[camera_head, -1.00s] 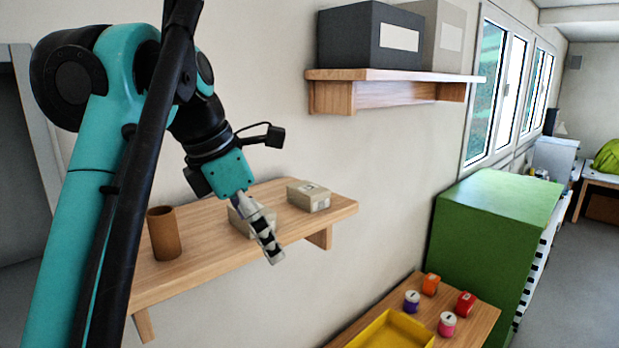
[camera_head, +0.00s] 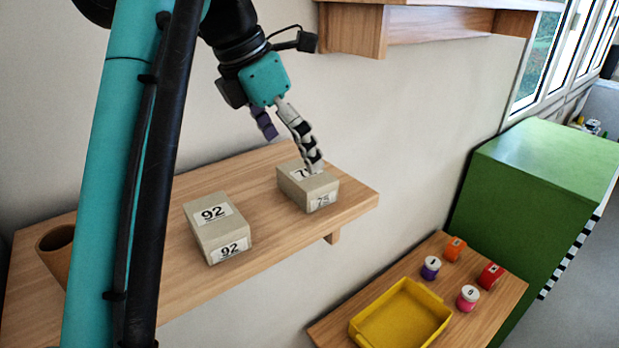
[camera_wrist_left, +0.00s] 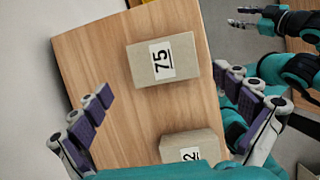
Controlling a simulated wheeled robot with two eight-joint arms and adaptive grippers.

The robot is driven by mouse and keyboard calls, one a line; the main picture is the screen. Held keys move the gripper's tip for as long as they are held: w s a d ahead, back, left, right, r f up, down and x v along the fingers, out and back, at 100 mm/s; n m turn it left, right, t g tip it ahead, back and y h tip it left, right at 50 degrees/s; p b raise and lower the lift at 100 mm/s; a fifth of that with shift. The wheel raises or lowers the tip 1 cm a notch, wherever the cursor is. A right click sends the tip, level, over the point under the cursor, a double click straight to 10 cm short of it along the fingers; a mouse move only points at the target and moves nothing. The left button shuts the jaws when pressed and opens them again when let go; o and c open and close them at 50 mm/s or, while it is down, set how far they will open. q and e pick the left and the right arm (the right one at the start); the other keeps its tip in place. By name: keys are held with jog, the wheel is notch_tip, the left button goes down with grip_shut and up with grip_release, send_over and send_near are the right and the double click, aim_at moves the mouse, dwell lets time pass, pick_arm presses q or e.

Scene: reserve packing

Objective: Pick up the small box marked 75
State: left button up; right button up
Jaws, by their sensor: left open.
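The small box marked 75 (camera_head: 305,187) is a beige carton with white labels, on the wooden wall shelf (camera_head: 345,206) near its right end. In the left wrist view the same box (camera_wrist_left: 185,60) lies between and beyond the finger tips. My left gripper (camera_head: 294,152) is open and empty, with its fingers above the box; one finger overlaps the top label in the head view. Whether it touches the box I cannot tell. The left gripper also shows in the left wrist view (camera_wrist_left: 176,84). My right gripper (camera_wrist_left: 250,17) shows small in that view; its opening is unclear.
A similar box marked 92 (camera_head: 216,232) stands to the left on the shelf, and a brown cup (camera_head: 56,250) farther left. An upper shelf (camera_head: 420,25) hangs above. Below right are a yellow tray (camera_head: 400,318), several small containers and a green cabinet (camera_head: 545,165).

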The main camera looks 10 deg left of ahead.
aim_at(304, 174)
pick_arm(q)
jog(key=shift+s+d+f, duration=0.1)
jog(key=shift+s+f, duration=0.05)
jog(key=shift+s, duration=0.3)
jog(key=shift+s+d+f, duration=0.1)
jog(key=shift+d+f, duration=0.05)
jog(key=shift+f, duration=0.15)
jog(key=w+f, duration=0.1)
jog(key=w+d+f, duration=0.1)
jog(key=f, duration=0.1)
jog(key=shift+w+f, duration=0.2)
jog(key=shift+w, duration=0.2)
jog(key=shift+d+f, duration=0.1)
jog(key=shift+f, duration=0.2)
jog(key=shift+s, duration=0.45)
jog(key=shift+w, duration=0.2)
jog(key=c, duration=1.2)
